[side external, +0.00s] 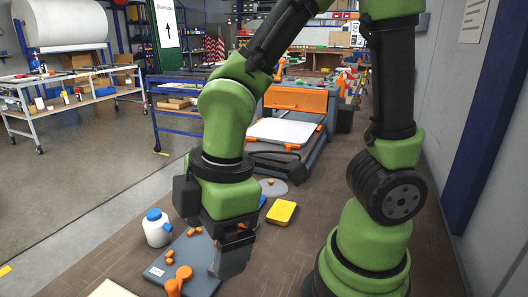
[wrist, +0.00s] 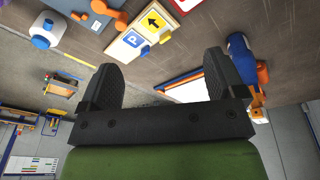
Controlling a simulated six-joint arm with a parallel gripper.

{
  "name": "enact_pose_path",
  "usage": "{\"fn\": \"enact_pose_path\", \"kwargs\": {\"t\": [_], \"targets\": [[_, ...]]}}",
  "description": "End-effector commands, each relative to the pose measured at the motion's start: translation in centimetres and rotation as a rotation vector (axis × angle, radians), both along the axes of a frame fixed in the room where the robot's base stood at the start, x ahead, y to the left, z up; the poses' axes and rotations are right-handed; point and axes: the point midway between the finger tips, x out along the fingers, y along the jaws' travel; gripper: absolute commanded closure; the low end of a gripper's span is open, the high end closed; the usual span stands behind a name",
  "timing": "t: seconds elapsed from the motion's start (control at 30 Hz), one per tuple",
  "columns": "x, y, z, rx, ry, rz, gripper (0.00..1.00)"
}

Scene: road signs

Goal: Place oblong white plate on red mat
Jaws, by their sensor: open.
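My gripper (side external: 231,262) points down over a grey-blue board (side external: 185,262) in the side external view. In the wrist view its two black fingers (wrist: 162,75) stand wide apart with nothing between them. I cannot surely pick out an oblong white plate. A pale board (wrist: 127,46) with a blue P sign (wrist: 133,39) and a yellow arrow sign (wrist: 153,22) lies beyond the fingers. A red-edged piece (wrist: 186,5) is cut off at the top; I cannot tell if it is the red mat.
A white jug with a blue lid (side external: 157,230) stands left of the grey-blue board, which bears orange pieces (side external: 184,272). A yellow block (side external: 282,212) and a flat grey disc (side external: 272,188) lie behind the gripper. A machine with a white bed (side external: 284,132) stands further back.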

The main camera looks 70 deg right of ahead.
Motion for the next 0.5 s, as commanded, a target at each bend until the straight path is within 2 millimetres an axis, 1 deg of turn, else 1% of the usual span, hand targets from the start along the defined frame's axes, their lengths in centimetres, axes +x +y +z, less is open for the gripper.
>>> {"fn": "enact_pose_path", "kwargs": {"t": [0.03, 0.13, 0.2, 0.33, 0.4, 0.5], "targets": [[0.3, -1.2, 2.1, 0.056, -0.044, -0.163, 0.11], [-0.1, -3.4, 5.3, 0.173, -0.098, -0.486, 0.11], [-0.8, -4.8, 7.3, 0.261, -0.133, -0.693, 0.11], [-2.4, -6.6, 9.8, 0.412, -0.181, -1.000, 0.11], [-3.1, -7.1, 10.7, 0.477, -0.200, -1.115, 0.11], [-3.9, -7.5, 11.4, 0.538, -0.214, -1.218, 0.11]]}}
